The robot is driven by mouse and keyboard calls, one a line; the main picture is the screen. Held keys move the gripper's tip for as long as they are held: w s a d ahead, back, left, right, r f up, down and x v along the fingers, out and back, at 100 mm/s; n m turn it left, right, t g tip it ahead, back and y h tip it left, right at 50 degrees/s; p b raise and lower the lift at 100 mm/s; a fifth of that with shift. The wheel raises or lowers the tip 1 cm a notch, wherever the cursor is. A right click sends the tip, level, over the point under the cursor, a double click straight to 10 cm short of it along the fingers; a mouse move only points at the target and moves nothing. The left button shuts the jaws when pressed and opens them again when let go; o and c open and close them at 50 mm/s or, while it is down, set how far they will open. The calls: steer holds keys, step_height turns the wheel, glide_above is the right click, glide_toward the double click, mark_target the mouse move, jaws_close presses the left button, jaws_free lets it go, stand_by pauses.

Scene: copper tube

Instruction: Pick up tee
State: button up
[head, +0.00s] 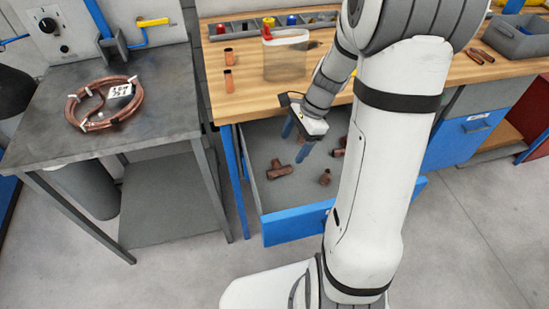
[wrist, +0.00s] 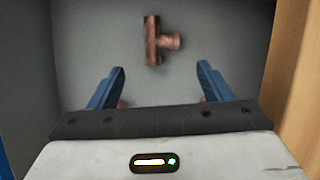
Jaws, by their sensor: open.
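A copper tee (head: 279,170) lies on the grey floor of the open drawer (head: 293,224), in its left part. In the wrist view the tee (wrist: 154,41) lies ahead of the fingertips, with its branch pointing right. My gripper (head: 295,145) is open and empty, with blue fingers pointing down over the drawer. In the wrist view the gripper (wrist: 162,68) has its fingers wide apart, and the tee lies beyond them, roughly centred between them. More copper fittings lie in the drawer; one small fitting (head: 325,177) is right of the tee, and another (head: 339,151) is partly hidden by my arm.
The wooden workbench (head: 238,106) stands above the drawer, with two copper pieces, a clear container (head: 287,56) and a parts tray. A grey table (head: 160,126) at left holds a copper coil (head: 77,119). The drawer walls surround the fittings.

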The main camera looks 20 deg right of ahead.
mark_target(280, 165)
steer(key=shift+w+f+m, duration=0.2)
steer(key=shift+f+m, duration=0.1)
steer(key=shift+f, duration=0.6)
steer(key=x, duration=0.3)
steer(key=b+x, duration=0.1)
steer(key=x, duration=0.2)
steer(key=shift+s+a+f, duration=0.1)
steer(key=shift+a+f, duration=0.1)
steer(key=shift+a, duration=0.4)
steer(key=shift+c, duration=0.2)
steer(key=c, duration=1)
